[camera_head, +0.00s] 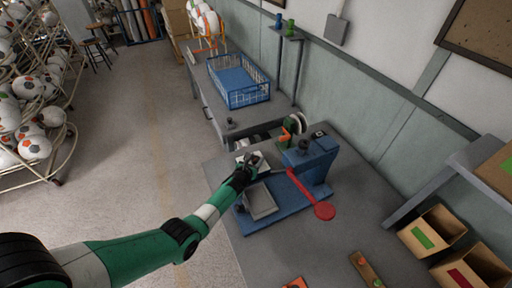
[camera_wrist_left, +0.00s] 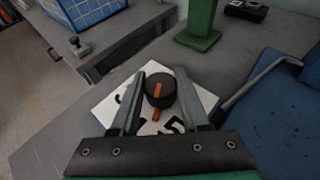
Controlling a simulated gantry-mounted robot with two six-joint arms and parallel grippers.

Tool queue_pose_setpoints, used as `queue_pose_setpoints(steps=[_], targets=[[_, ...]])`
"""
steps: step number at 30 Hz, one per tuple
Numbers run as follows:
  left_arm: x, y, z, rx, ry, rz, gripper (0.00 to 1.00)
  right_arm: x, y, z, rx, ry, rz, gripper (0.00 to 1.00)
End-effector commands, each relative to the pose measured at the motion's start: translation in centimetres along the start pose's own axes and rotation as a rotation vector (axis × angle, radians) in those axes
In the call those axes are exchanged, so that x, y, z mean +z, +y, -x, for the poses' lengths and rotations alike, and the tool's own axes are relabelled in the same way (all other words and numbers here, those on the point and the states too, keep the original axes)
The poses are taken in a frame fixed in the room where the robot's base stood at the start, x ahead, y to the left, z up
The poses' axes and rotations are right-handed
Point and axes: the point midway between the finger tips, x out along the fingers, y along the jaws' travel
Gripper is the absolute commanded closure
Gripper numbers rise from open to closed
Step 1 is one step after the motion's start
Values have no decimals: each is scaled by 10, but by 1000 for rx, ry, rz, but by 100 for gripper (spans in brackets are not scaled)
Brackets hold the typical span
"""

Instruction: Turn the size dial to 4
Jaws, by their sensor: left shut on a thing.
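The size dial (camera_wrist_left: 158,85) is a dark round knob with an orange stripe. It sits on a white plate (camera_wrist_left: 103,100) with black numerals. In the left wrist view a 5 shows on the plate just right of and below the dial; other numerals are partly hidden, and I cannot make out a 4. The stripe runs roughly up-down, and another orange mark lies just below the knob. My left gripper (camera_wrist_left: 158,92) is shut on the dial, one finger on each side. In the head view my left gripper (camera_head: 250,161) covers the dial over the plate. My right gripper is not in view.
A blue press (camera_head: 313,160) with a red-ended lever (camera_head: 324,211) stands right of the dial. A green post (camera_wrist_left: 201,25) stands beyond the plate. A blue wire basket (camera_head: 240,80) sits on the farther table. Cardboard boxes (camera_head: 432,230) stand at right.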

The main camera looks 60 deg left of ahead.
Motion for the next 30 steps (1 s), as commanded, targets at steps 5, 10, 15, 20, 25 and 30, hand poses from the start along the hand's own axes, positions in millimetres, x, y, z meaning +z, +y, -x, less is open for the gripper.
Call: queue_pose_setpoints(steps=[5,10,15,20,25,30], targets=[[7,5,1,-119,-1,-54,100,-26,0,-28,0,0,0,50],[3,3,-1,-237,-9,-102,100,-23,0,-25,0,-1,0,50],[1,2,-2,-339,-11,-141,100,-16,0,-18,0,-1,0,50],[2,1,-1,-407,-12,-167,100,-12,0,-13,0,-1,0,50],[2,1,0,-444,-9,-181,100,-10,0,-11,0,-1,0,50],[3,0,1,-458,-8,-185,100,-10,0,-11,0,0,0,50]])
